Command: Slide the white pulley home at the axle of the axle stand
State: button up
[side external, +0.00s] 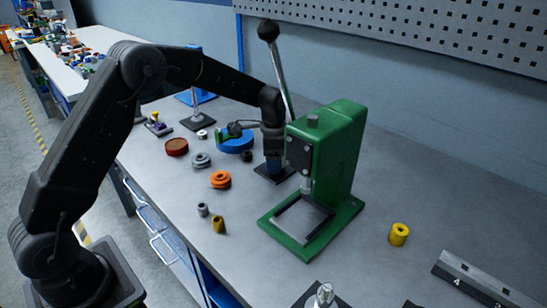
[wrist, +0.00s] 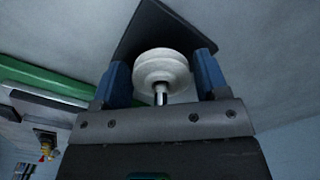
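The white pulley (wrist: 162,70) sits around the bright axle (wrist: 160,97) of the axle stand in the wrist view. The axle's end sticks out of the pulley toward the camera. The stand's dark base plate (wrist: 165,28) lies behind it; in the side view the dark base (side external: 264,176) shows on the bench just left of the green press. My gripper (wrist: 161,68) has one blue finger on each side of the pulley, and the pulley fills the gap between them. In the side view my gripper (side external: 272,166) points down low over the base and hides the pulley. Any gap between pulley and base is hidden.
The green press (side external: 335,150) with its long lever stands close to the right of my gripper.

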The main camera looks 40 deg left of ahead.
jog(key=o, duration=0.3)
jog(key=shift+s+f, duration=0.1)
jog(key=shift+f, duration=0.1)
jog(key=shift+o, duration=0.2)
notch_tip(320, 180, up, 14)
jog(key=shift+r, duration=0.15)
